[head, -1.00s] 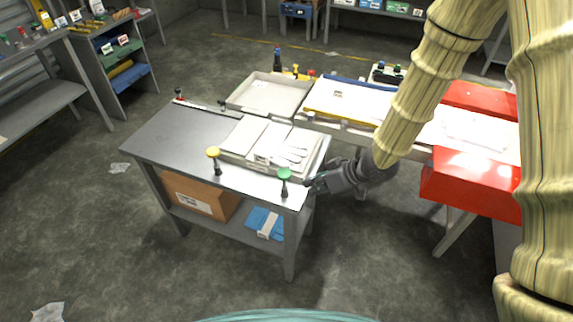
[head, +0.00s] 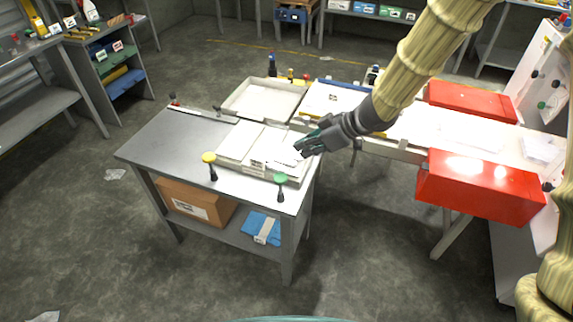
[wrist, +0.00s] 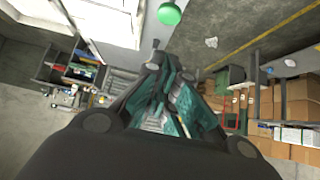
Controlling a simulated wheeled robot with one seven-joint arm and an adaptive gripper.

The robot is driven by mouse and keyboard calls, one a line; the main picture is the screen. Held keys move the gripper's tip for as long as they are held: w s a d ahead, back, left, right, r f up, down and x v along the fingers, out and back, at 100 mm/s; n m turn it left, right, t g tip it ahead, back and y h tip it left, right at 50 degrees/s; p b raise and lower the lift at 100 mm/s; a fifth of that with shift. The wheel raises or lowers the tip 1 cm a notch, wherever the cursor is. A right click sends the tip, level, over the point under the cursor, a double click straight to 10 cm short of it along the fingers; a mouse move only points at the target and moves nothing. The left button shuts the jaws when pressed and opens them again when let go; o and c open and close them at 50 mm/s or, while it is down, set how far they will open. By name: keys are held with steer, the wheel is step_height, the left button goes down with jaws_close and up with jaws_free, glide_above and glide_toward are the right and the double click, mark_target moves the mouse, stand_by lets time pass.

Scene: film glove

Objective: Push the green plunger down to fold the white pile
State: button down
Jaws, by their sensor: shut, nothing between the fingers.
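The green plunger (head: 281,179), a round green knob on a dark stem, stands upright at the front right corner of the grey table. The white pile (head: 283,157) lies in the shallow tray behind it, partly hidden by my gripper. My gripper (head: 300,148) is shut and empty, with green fingers, above the right side of the pile and behind the green plunger. I cannot tell whether it touches the pile. In the wrist view the fingers (wrist: 165,105) are close together, and a round green knob (wrist: 169,13) shows beyond them at the top edge.
A yellow knob (head: 209,158) on a stem stands left of the green plunger. An empty tray (head: 235,107) and a blue-edged tray (head: 325,105) lie behind. A red box (head: 480,185) is to the right. The table's left part (head: 165,145) is bare.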

glide_above(283, 183)
steer(key=w, duration=0.2)
step_height(283, 183, down, 7)
steer(key=shift+r+p, duration=0.1)
steer(key=shift+p, duration=0.3)
step_height(283, 183, down, 3)
steer(key=shift+a+r, duration=0.1)
steer(key=shift+r, duration=0.1)
steer(key=shift+f+p, duration=0.4)
steer(key=shift+f, duration=0.4)
step_height(283, 183, down, 6)
steer(key=shift+r+b, duration=0.1)
steer(key=shift+b, duration=0.8)
steer(key=shift+s, duration=0.25)
